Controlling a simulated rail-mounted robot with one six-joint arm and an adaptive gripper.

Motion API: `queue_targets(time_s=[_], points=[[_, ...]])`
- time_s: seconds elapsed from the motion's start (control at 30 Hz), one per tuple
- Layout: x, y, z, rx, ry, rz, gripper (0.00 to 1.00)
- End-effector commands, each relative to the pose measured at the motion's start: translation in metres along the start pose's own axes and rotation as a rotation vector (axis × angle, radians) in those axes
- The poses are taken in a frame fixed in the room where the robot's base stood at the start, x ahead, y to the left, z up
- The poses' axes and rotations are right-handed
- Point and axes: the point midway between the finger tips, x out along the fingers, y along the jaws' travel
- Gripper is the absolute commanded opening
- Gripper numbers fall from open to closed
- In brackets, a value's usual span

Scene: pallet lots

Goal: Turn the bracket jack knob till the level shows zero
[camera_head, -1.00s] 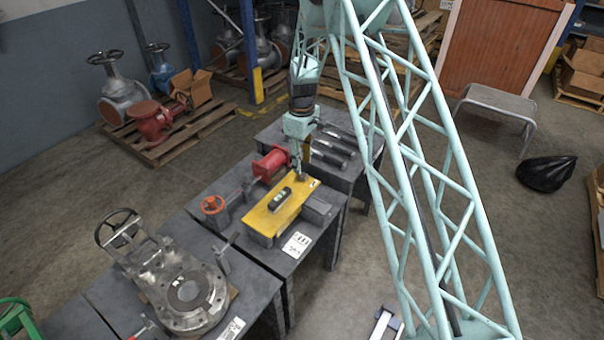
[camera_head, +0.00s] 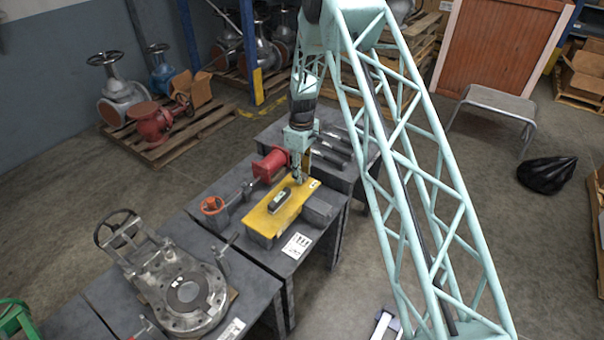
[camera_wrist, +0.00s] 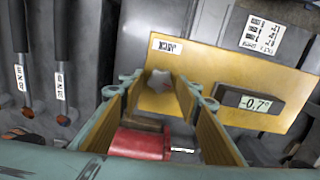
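The yellow plate (camera_head: 262,222) lies on the dark bench, and the level (camera_head: 281,200) lies on it. In the wrist view the plate (camera_wrist: 200,62) carries the level (camera_wrist: 250,101), whose display reads -0.7°. The grey jack knob (camera_wrist: 160,82) stands near the plate's edge, between my fingertips in the picture. My gripper (camera_wrist: 160,90) is open, with a gap visible on both sides of the knob; I cannot tell how far down the fingers reach.
A red cylinder (camera_head: 271,164) lies close behind the plate and shows below my fingers in the wrist view (camera_wrist: 139,143). An orange handwheel (camera_head: 212,205) stands left of the plate. Dark bars (camera_head: 332,150) lie on the far bench. A large flanged valve (camera_head: 185,290) is at the front left.

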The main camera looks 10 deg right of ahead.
Motion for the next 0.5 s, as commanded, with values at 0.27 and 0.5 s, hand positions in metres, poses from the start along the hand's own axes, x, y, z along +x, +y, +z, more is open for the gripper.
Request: queue_targets(time_s=[0.27, 0.5], points=[[-0.0001, 0.0, 0.0, 0.0, 0.0, 0.0, 0.11], [0.0, 0.0001, -0.0001, 0.016, 0.0, 0.0, 0.11]])
